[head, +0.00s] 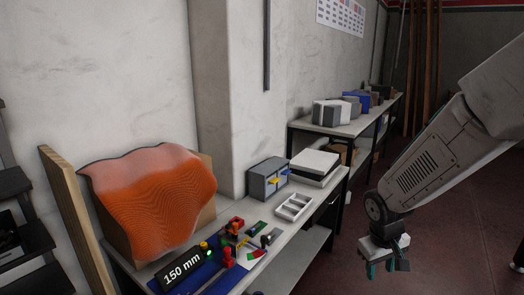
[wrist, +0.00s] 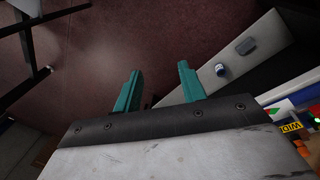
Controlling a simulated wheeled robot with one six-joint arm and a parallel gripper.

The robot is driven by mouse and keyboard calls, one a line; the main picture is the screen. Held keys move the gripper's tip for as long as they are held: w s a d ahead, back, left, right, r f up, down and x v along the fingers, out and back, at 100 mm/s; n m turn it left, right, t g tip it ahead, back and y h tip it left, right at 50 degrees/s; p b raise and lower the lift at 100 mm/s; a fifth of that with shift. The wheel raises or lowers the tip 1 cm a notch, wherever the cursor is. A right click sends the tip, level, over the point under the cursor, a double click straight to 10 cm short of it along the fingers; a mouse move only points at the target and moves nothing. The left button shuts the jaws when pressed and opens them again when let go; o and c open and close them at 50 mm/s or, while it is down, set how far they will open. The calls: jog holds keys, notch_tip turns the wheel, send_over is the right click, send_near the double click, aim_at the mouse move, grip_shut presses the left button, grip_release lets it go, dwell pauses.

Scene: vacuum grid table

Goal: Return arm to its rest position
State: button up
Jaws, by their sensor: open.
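My gripper (head: 386,268) hangs from my arm at the right of the head view, out over the floor and to the right of the table (head: 325,211). Its two green fingers (wrist: 158,92) stand apart in the wrist view, with nothing between them. The gripper is open and empty. It is apart from the table and touches nothing that I can see.
A second bench (head: 340,128) stands behind. Red floor (head: 450,230) lies clear around my gripper.

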jog(key=s+a+r+m+y, duration=0.1)
jog(key=s+r, duration=0.8)
jog(key=s, duration=0.3)
jog(key=s+a+r+m+y, duration=0.1)
jog(key=s+a+r, duration=0.1)
jog(key=s+r, duration=0.7)
jog(key=shift+s+a+r+m, duration=0.15)
jog(key=shift+s+r+m, duration=0.15)
jog(key=shift+s, duration=1.15)
jog(key=shift+c, duration=0.5)
